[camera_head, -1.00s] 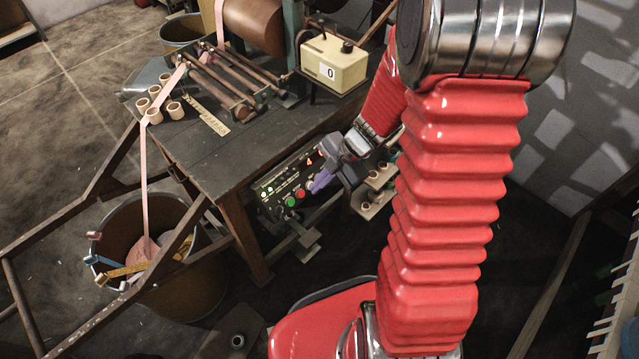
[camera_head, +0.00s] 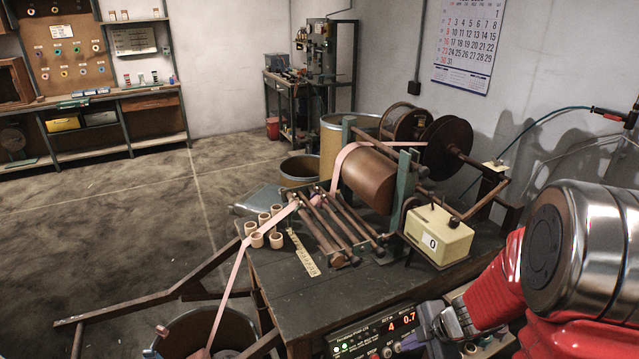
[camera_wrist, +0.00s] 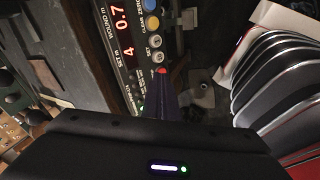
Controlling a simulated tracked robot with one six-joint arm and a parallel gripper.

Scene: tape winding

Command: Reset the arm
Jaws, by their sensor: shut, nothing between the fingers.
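My red arm (camera_head: 500,295) with its metal joint comes in from the lower right of the head view. My gripper (camera_head: 410,343) is low in that view, close in front of the control panel (camera_head: 345,336) under the table edge. In the wrist view its dark purple fingers (camera_wrist: 162,88) are together with nothing between them. They point at the panel near a red button (camera_wrist: 160,71); I cannot tell whether they touch it. The panel display reads 4 and 0.7 in red digits. Its lower part is cut off in the head view.
The table (camera_head: 330,300) carries a winding machine with a brown drum (camera_head: 368,180), rods, several small tape cores (camera_head: 262,225) and a cream counter box (camera_head: 438,236) showing 0. A pink tape (camera_head: 236,262) runs down to a bin (camera_head: 175,335). Open floor lies at left.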

